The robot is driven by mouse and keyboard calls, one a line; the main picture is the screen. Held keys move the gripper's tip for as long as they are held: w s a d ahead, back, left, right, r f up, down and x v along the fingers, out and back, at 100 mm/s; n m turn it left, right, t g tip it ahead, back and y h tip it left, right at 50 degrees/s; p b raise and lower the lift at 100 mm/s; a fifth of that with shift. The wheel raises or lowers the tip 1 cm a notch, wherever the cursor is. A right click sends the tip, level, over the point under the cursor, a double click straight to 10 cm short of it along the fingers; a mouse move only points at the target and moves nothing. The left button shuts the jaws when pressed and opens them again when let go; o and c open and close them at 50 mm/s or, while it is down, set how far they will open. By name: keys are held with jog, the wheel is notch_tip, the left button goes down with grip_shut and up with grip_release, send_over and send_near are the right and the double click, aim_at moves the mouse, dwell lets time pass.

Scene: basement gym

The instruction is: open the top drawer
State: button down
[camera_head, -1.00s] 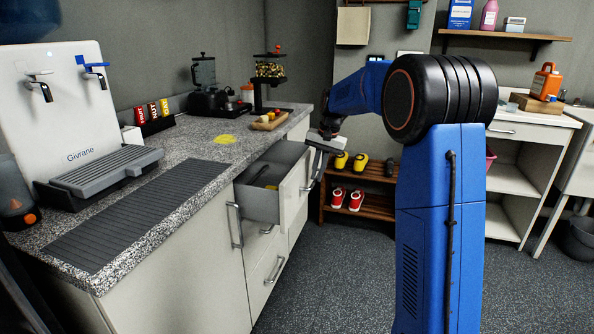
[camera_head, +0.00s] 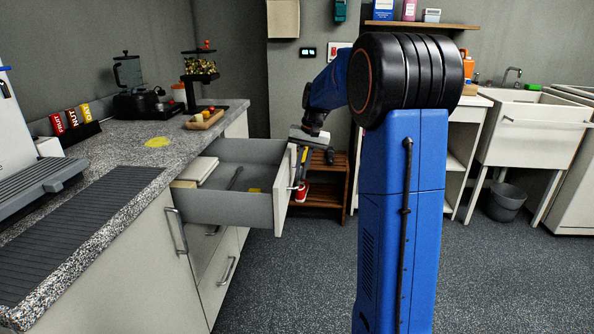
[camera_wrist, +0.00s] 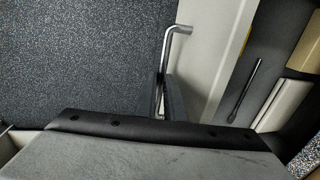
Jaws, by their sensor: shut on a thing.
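The top drawer (camera_head: 238,208) is pulled well out from the counter unit, with its grey inside showing. In it lie a dark rod-like item, a yellow item and pale flat boxes near the back. My gripper (camera_head: 301,170) is at the drawer's front panel. In the wrist view the gripper's fingers (camera_wrist: 168,98) are shut around the metal bar handle (camera_wrist: 178,30) on the drawer front. One end of the handle stands clear of the fingers. The drawer's interior (camera_wrist: 262,85) shows at the right of that view.
The speckled counter (camera_head: 190,135) above holds a yellow disc (camera_head: 158,142), a wooden board (camera_head: 204,120) and coffee gear. A wooden shoe rack (camera_head: 328,190) stands behind the drawer. A white sink (camera_head: 530,130) and a bucket (camera_head: 505,198) are at right. The floor at lower right is clear.

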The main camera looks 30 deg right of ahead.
jog(key=c, duration=2.1)
grip_release()
jog(key=d+r, duration=0.1)
jog(key=r, duration=0.4)
jog(key=s+d+r, duration=0.1)
jog(key=r, duration=0.5)
jog(key=s+r, duration=0.1)
jog(key=r, duration=0.5)
jog(key=shift+d, duration=0.4)
jog(key=s+a+f+n+t+h, duration=0.1)
jog(key=s+a+f+n+t, duration=0.2)
jog(key=s+a, duration=1.35)
jog(key=s+a+f+n, duration=0.1)
jog(key=s+f, duration=0.4)
jog(key=s, duration=0.1)
jog(key=s+a+f+n, duration=0.1)
jog(key=s+a+f, duration=0.1)
jog(key=s+f, duration=0.3)
jog(key=s+a+f+n, duration=0.2)
jog(key=s+f, duration=0.4)
jog(key=s, duration=0.3)
jog(key=shift+f+t+h, duration=0.1)
jog(key=shift+t+h, duration=0.2)
jog(key=shift+h, duration=0.1)
